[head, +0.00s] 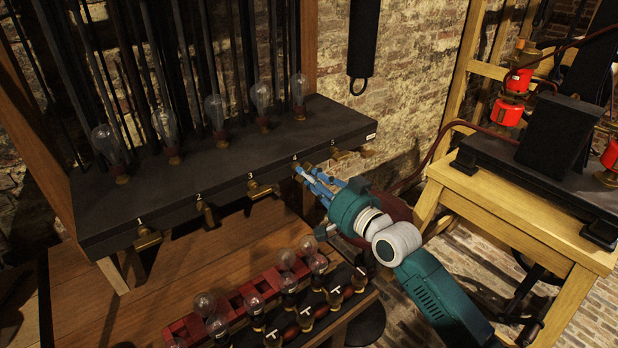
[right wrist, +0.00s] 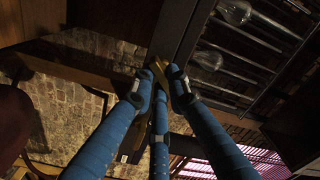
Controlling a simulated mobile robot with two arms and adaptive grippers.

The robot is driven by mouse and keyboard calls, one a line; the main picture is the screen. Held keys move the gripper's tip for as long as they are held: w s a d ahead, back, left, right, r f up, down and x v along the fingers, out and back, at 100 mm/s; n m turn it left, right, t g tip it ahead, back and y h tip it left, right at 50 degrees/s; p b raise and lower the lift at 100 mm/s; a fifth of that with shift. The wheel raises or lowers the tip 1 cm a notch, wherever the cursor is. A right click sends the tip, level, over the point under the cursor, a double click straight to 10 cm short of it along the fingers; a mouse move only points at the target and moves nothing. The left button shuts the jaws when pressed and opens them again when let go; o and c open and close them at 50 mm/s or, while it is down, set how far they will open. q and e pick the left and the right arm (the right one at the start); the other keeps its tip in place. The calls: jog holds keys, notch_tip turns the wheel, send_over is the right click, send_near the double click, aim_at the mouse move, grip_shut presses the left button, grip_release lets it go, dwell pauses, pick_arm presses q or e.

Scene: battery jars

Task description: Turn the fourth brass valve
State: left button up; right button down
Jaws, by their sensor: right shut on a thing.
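A dark shelf (head: 226,166) carries a row of numbered brass valves along its front edge. The fourth brass valve (head: 298,169), under the number 4, is partly covered by the blue fingers of my right gripper (head: 312,180). In the right wrist view the blue fingers (right wrist: 160,88) close around the brass valve (right wrist: 158,68) at the shelf's edge. My right gripper is shut on it. The valve's handle angle is hard to tell behind the fingers. My left gripper is in neither view.
The third valve (head: 262,190) is left of my gripper and the fifth valve (head: 338,154) right of it. Glass bulbs (head: 214,110) stand on the shelf. Below lies a red rack (head: 186,328) with more bulbs. A wooden table (head: 520,216) with apparatus stands at the right.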

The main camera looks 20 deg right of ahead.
jog(key=n, duration=0.8)
jog(key=shift+p, duration=0.35)
jog(key=shift+n, duration=0.3)
jog(key=c, duration=1.7)
grip_release()
jog(key=shift+r, duration=0.1)
jog(key=shift+s+d, duration=0.1)
jog(key=v, duration=1.1)
jog(key=shift+s+d, duration=0.1)
jog(key=shift+s, duration=0.3)
